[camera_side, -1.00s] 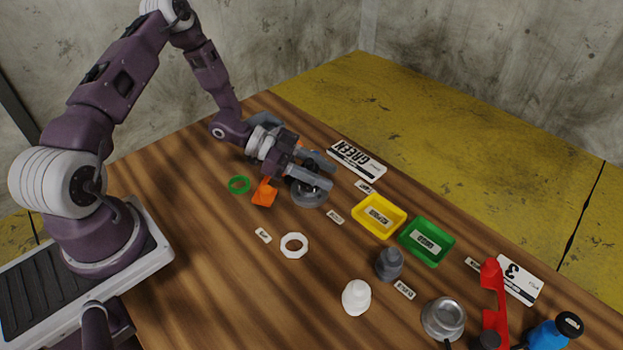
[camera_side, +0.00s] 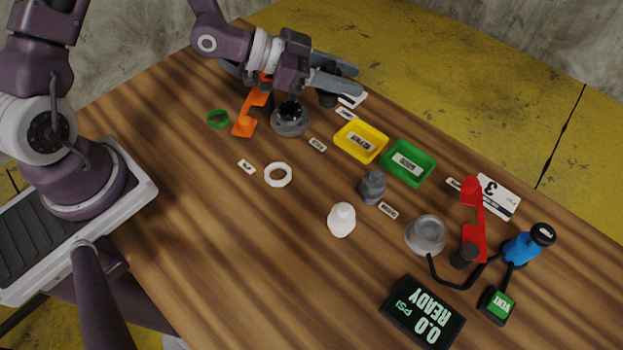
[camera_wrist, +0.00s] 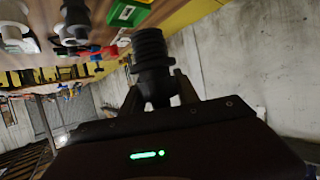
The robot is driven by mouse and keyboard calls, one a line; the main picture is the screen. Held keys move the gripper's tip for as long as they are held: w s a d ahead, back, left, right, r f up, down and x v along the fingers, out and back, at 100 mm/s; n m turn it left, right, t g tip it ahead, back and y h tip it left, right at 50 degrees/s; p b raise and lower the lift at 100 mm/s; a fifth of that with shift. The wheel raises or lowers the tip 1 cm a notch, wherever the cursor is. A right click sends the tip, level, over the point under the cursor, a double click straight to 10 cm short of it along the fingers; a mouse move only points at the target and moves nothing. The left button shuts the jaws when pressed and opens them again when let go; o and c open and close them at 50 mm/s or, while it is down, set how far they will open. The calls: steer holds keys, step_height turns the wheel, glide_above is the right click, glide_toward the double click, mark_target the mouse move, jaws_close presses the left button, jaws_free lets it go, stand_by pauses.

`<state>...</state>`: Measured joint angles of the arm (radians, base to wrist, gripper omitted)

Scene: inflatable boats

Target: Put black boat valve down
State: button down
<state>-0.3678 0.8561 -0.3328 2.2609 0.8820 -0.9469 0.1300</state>
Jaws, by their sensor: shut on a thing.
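My gripper (camera_side: 338,82) is shut on the black boat valve (camera_side: 327,98), in the upper middle of the side view. In the wrist view the black valve (camera_wrist: 152,65) is a ribbed, round, dark piece standing between the two fingers. I cannot tell whether the valve touches the table.
A yellow tray (camera_side: 342,143) and a green tray (camera_side: 388,165) stand nearer, to the right. Grey (camera_side: 372,187) and white (camera_side: 341,221) pieces stand mid-table. Small labels lie between.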

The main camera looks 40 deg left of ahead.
steer(key=f, duration=0.4)
steer(key=d+f+n+t+y, duration=0.1)
steer(key=f, duration=0.4)
steer(key=f+n, duration=0.1)
steer(key=f, duration=0.4)
steer(key=shift+s+d+t+y, duration=0.3)
steer(key=shift+s+d+t, duration=0.1)
steer(key=c, duration=0.9)
jaws_free()
steer(key=shift+f, duration=0.1)
steer(key=v, duration=0.7)
steer(key=shift+s+a+r, duration=0.2)
steer(key=shift+r, duration=0.05)
